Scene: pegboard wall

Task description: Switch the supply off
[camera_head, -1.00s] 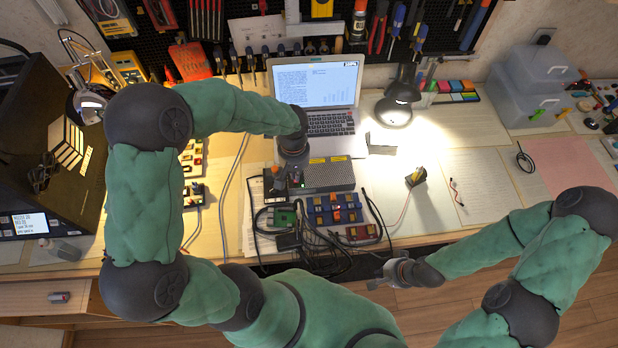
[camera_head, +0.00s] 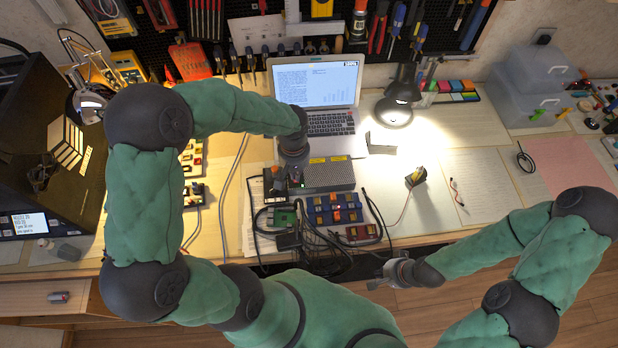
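The supply looks to be the grey metal box with yellow labels (camera_head: 328,176) on the bench, in front of the laptop. My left gripper (camera_head: 282,188) points down at the left end of this box, where a small red part and a small green part show. Its fingers are small and partly hidden by the wrist, so I cannot tell whether they are open or touching a switch. My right gripper (camera_head: 378,284) is low at the bench's front edge, away from the box. Its fingers look apart, with nothing between them.
A laptop (camera_head: 330,123) stands behind the box and a lit desk lamp (camera_head: 394,112) to its right. Blue modules (camera_head: 334,208), a green board (camera_head: 283,217) and loose black cables lie in front. Papers (camera_head: 463,185) cover the bench at right.

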